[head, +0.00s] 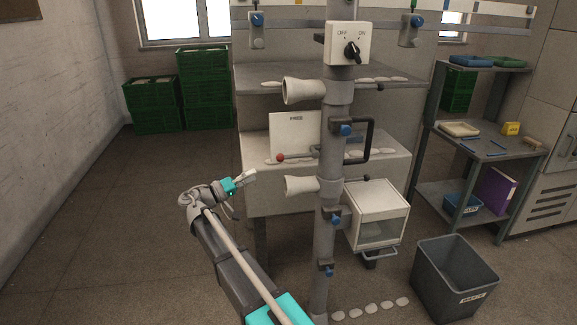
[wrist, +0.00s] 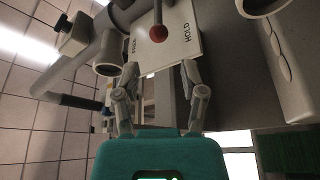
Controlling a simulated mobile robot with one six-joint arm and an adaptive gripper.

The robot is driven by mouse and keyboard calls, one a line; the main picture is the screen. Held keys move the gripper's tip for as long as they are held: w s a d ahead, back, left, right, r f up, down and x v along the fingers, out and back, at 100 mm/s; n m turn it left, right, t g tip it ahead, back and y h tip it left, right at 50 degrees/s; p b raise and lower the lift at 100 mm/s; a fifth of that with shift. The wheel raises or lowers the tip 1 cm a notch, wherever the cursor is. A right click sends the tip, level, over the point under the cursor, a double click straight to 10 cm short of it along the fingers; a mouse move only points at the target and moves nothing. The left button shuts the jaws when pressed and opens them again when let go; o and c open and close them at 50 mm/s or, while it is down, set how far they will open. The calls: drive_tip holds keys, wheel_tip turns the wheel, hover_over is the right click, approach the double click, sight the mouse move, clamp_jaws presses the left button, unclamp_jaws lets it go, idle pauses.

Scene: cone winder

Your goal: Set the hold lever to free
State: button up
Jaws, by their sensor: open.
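The hold lever has a red ball knob (head: 280,158) on a thin rod, which runs roughly level from the grey post in the head view. The knob also shows at the top centre of the wrist view (wrist: 158,33). Behind it is a white plate (head: 296,132); the wrist view shows HOLD and a second word, likely FREE, on the plate (wrist: 172,48). The knob appears between the two words; I cannot tell its exact setting. My gripper (head: 247,177) is open and empty, left of and below the knob, apart from it. Its fingers (wrist: 160,75) point toward the plate.
The grey post (head: 323,225) carries white cones (head: 302,91), a black handle (head: 369,140) and an OFF/ON switch box (head: 347,43). A white box (head: 377,213) hangs to the right. A grey bin (head: 455,275) stands on the floor at right. The floor at left is clear.

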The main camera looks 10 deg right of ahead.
sight(283, 159)
drive_tip(key=shift+a+r, duration=0.1)
drive_tip(key=shift+a, duration=0.15)
drive_tip(key=shift+d, duration=0.1)
drive_tip(key=p+x, duration=0.3)
drive_tip(key=x, duration=1)
drive_tip(key=shift+w+d+r, duration=0.1)
drive_tip(key=shift+d+r, duration=0.15)
drive_tip(key=shift+d, duration=0.05)
clamp_jaws()
idle(0.4)
